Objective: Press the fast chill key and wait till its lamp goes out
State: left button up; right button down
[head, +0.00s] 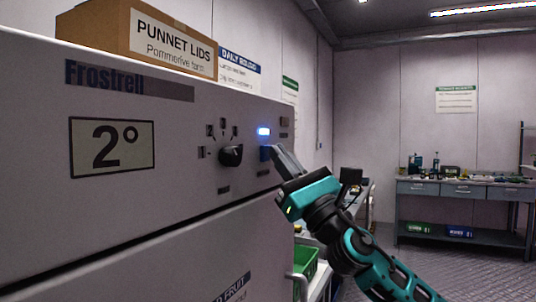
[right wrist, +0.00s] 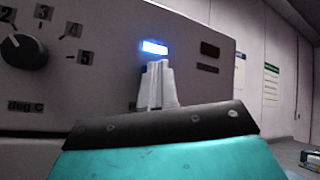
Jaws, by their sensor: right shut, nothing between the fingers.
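The fast chill lamp (head: 264,131) glows blue-white on the cold cabinet's panel, and it also shows lit in the right wrist view (right wrist: 154,47). Just below it is a small blue key (head: 265,153), partly covered by my right gripper (head: 274,151). The right gripper is shut and empty, its tips at the key; I cannot tell whether they press it. In the right wrist view the shut fingers (right wrist: 158,68) point at the panel just under the lamp and hide the key. My left gripper is not in view.
The cabinet (head: 40,200) has a 2° display (head: 112,146) and a black dial (head: 231,155) left of the key. A dark small plate (head: 284,122) is right of the lamp. A cardboard box (head: 110,28) stands on top. A workbench (head: 465,188) stands behind at the right.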

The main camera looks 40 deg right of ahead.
jog(key=shift+s+d, duration=0.3)
jog(key=shift+s, duration=0.3)
jog(key=s, duration=0.1)
jog(key=s+d+b, duration=0.1)
jog(key=s, duration=0.1)
jog(key=s+d+b, duration=0.1)
jog(key=shift+s+d, duration=0.15)
jog(key=shift+s, duration=0.1)
dwell(0.6)
